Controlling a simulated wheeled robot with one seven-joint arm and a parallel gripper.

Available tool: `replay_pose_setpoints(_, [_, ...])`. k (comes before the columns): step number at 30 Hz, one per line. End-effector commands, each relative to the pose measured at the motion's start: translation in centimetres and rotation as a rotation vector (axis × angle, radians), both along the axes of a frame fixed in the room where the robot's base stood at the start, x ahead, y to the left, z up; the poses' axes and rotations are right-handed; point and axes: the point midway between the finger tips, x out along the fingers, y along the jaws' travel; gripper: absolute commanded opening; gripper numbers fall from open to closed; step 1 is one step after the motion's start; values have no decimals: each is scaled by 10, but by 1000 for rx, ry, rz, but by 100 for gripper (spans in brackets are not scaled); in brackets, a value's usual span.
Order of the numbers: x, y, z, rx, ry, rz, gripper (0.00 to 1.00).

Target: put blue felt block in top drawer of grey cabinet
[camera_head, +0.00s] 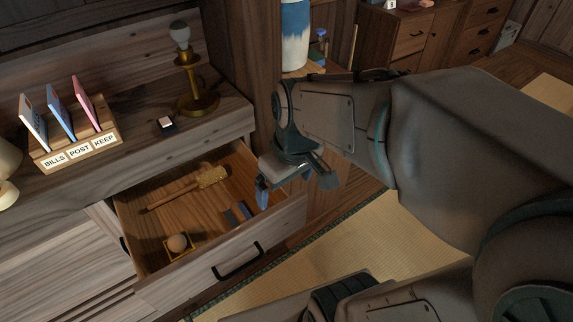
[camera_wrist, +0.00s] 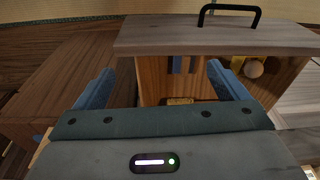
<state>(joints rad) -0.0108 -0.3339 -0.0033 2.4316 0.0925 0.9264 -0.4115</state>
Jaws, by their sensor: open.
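The grey cabinet's top drawer (camera_head: 219,258) is pulled open, and its front and handle also show in the wrist view (camera_wrist: 215,37). A small blue-grey block with a brownish band (camera_head: 236,214) lies on the drawer floor near the front right; it looks like the blue felt block. It shows as bluish strips in the wrist view (camera_wrist: 177,65). My gripper (camera_head: 294,184) is open, with nothing seen between its blue fingers. It is above and beside the drawer's right end, apart from the block. The fingers also show in the wrist view (camera_wrist: 160,72).
The drawer also holds a wooden mallet (camera_head: 190,187) and a ball (camera_head: 177,242) in a small yellow tray. On the cabinet top are a letter rack (camera_head: 75,146), a brass lamp (camera_head: 193,85) and a small white-topped item (camera_head: 166,124). Tatami (camera_head: 380,245) lies to the right.

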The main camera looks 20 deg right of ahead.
Motion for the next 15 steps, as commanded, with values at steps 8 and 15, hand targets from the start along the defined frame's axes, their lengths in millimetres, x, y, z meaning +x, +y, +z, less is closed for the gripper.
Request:
replay_pose_setpoints(8, [-21,-12,8,-6,-45,-326,94])
replay_pose_setpoints(15, [-23,-13,8,-6,-50,-365,94])
